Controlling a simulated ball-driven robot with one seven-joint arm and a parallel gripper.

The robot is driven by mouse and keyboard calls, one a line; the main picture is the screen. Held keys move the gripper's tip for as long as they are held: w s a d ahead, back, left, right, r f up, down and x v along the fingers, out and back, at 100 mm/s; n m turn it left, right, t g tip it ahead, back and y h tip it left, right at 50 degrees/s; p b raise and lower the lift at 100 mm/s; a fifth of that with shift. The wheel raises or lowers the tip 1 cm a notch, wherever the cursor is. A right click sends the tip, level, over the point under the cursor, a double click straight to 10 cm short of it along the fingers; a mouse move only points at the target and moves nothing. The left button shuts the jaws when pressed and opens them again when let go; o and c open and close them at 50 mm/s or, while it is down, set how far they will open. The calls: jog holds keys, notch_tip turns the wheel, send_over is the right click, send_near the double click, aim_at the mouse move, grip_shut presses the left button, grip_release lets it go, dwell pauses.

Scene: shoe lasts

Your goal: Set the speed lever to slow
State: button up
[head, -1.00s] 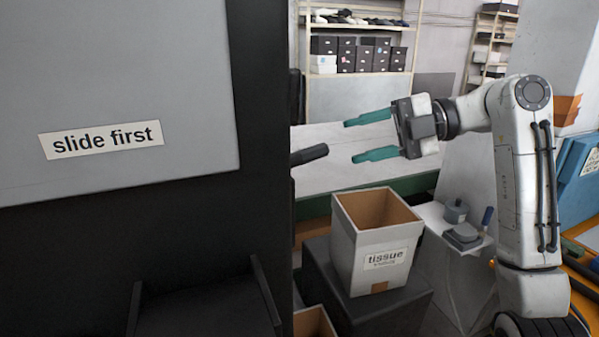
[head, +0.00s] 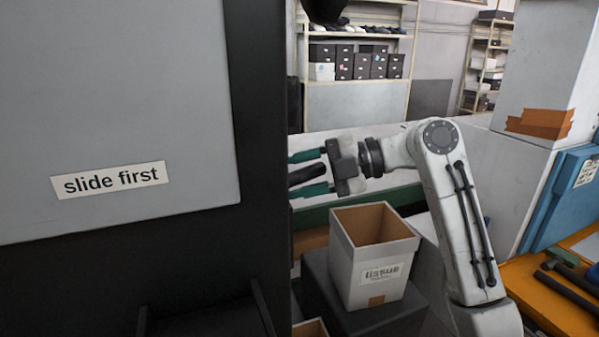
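A black lever handle (head: 307,174) sticks out to the right from the side of the dark machine in the head view. I cannot read a speed mark beside it, and its base is hidden behind the machine's edge. My gripper (head: 294,175) points left at the lever with its green fingers apart. One finger shows above the handle and one below it. The handle appears to lie between the fingers; I cannot tell whether either finger touches it.
The machine's grey panel (head: 110,90) bears a "slide first" label (head: 110,180) and fills the left. A tissue box (head: 375,285) stands on a dark block (head: 325,290) below my arm. A blue cabinet (head: 560,205) and orange bench (head: 535,285) are at right. Shelves stand behind.

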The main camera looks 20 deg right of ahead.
grip_shut()
dwell(0.5)
